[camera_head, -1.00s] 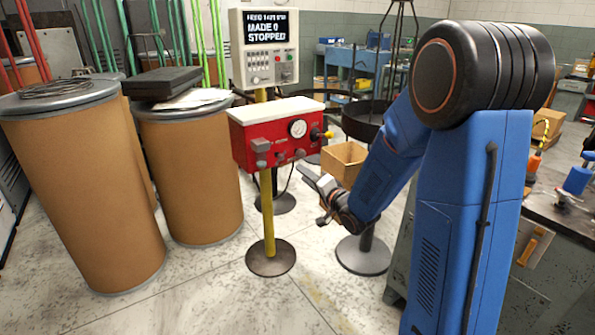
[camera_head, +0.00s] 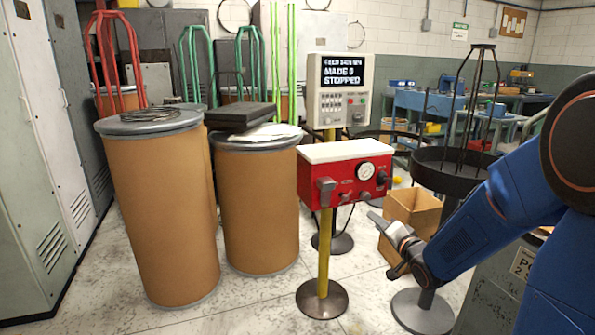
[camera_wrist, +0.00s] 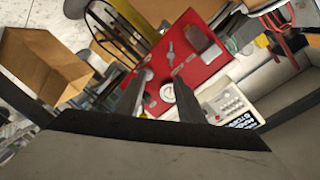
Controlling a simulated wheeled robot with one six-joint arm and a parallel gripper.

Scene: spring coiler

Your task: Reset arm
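My blue arm (camera_head: 470,243) reaches in from the right edge of the head view, bent, with its wrist low. My gripper (camera_head: 384,243) points left, just right of and below the red control box (camera_head: 345,177). In the wrist view my gripper (camera_wrist: 158,103) shows two dark fingers set apart. The gap between them holds nothing; the red box (camera_wrist: 180,62) and its gauge show beyond. I cannot tell how far the fingertips are from the box, but no contact shows.
Two brown drums (camera_head: 160,215) (camera_head: 256,205) stand left. A screen panel (camera_head: 341,90) reading "STOPPED" is behind the red box. A cardboard box (camera_head: 412,212) and black round rack (camera_head: 452,170) stand near my gripper. Grey cabinets (camera_head: 30,150) line the left; open floor lies in front.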

